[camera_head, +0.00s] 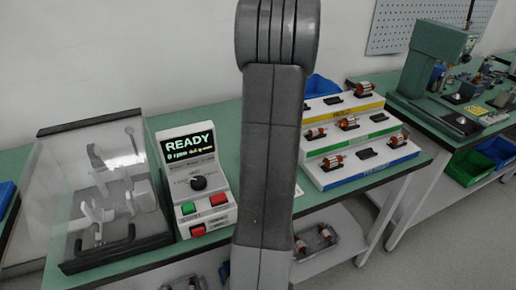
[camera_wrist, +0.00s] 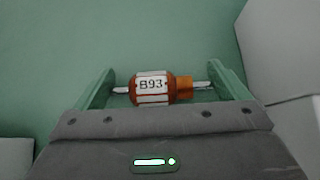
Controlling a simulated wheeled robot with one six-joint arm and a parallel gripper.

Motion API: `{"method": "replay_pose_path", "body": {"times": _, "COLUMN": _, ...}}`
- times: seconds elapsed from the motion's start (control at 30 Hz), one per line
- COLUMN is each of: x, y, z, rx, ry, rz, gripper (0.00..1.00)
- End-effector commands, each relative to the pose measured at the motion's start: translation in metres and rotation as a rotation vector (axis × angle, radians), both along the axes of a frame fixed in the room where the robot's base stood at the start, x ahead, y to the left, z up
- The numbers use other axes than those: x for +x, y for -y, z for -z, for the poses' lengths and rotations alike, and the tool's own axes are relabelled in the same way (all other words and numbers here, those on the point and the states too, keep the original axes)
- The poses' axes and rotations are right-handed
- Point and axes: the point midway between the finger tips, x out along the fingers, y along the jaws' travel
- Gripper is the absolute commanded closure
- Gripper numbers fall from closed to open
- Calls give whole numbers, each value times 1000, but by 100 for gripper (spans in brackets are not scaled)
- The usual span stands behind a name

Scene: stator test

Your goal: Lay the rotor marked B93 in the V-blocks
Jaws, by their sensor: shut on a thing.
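The rotor marked B93 (camera_wrist: 151,87) shows in the wrist view, with a white labelled core, a copper-coloured part at its right and a pale shaft. My gripper (camera_wrist: 160,80) is shut on it, one green finger at each shaft end, and the rotor lies crosswise. In the head view my arm hides the gripper and this rotor. At left stands a clear cover (camera_head: 60,165) with a dark frame and a dark front handle. It appears closed over white fixture parts (camera_head: 95,213); I cannot tell clearly which of them are V-blocks.
A console (camera_head: 195,180) reading READY and 0 rpm stands right of the cover. A stepped rack (camera_head: 370,172) with several rotors and empty dark cradles stands right of my arm. A tray (camera_head: 316,244) with rotors lies on the lower shelf. A green press (camera_head: 432,75) stands far right.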

Motion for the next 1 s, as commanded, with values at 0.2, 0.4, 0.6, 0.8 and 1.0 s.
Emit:
{"method": "replay_pose_path", "body": {"times": 0.2, "x": -1, "y": 0, "z": 11, "rx": -1, "ry": -4, "rz": 1, "gripper": 41}}
{"method": "replay_pose_path", "body": {"times": 0.4, "x": -3, "y": 0, "z": 12, "rx": -3, "ry": -11, "rz": -2, "gripper": 0}}
{"method": "replay_pose_path", "body": {"times": 0.6, "x": -4, "y": 0, "z": 9, "rx": -5, "ry": -13, "rz": -4, "gripper": 0}}
{"method": "replay_pose_path", "body": {"times": 0.8, "x": -17, "y": 6, "z": -13, "rx": -4, "ry": -8, "rz": -1, "gripper": 0}}
{"method": "replay_pose_path", "body": {"times": 1.0, "x": -47, "y": 19, "z": -44, "rx": -3, "ry": -3, "rz": 2, "gripper": 0}}
